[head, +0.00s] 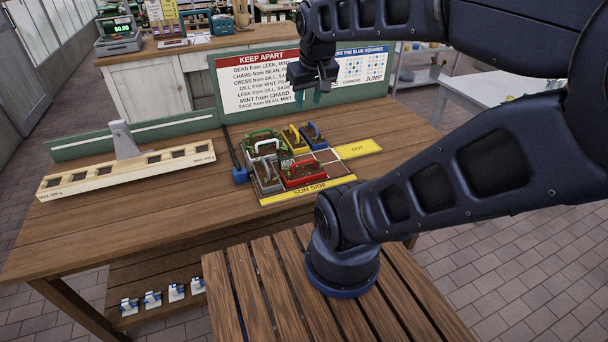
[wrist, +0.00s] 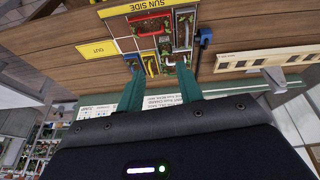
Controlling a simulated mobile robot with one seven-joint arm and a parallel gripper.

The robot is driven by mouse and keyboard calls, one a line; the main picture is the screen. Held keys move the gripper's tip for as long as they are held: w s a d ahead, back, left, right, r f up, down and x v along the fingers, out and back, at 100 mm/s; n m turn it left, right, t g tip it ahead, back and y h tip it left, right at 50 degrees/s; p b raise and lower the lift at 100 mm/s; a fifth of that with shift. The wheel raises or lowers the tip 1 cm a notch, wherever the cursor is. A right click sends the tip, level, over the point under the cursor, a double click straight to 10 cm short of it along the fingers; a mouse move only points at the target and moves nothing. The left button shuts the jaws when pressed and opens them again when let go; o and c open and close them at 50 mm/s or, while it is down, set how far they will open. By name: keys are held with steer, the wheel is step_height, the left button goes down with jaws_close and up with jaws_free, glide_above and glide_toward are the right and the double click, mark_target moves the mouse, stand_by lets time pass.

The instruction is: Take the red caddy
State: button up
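The red caddy (head: 303,172) stands on the front part of a gridded board on the wooden table, near the yellow "SUN SIDE" strip (head: 308,191). It holds dark soil and green plants and has a raised handle. In the wrist view the red caddy (wrist: 149,26) shows near the top, below the upside-down strip. A grey caddy (head: 266,176) is to its left, a green caddy (head: 263,140) behind left, and yellow (head: 294,139) and blue (head: 314,136) caddies behind. My gripper (head: 313,96) is open and empty, above and behind the caddies, its green fingers apart.
A yellow "OUT" mat (head: 357,148) lies right of the board. A long wooden balance beam (head: 128,171) with square recesses stands at left. A "KEEP APART" sign (head: 262,80) stands at the table's back. The table front left is clear.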

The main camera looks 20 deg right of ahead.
steer(key=w+d+f+n+g+h, duration=0.2)
steer(key=w+f+n+g+h, duration=0.15)
steer(key=w+f+n, duration=0.65)
steer(key=n+g, duration=0.3)
steer(key=n, duration=0.5)
glide_toward(307, 161)
steer(key=shift+h, duration=0.45)
steer(key=f, duration=0.2)
steer(key=d+f, duration=0.1)
steer(key=f, duration=0.1)
steer(key=shift+f, duration=0.35)
steer(key=shift+s+x, duration=0.2)
steer(key=shift+x, duration=2.65)
steer(key=shift+c, duration=0.5)
jaws_close()
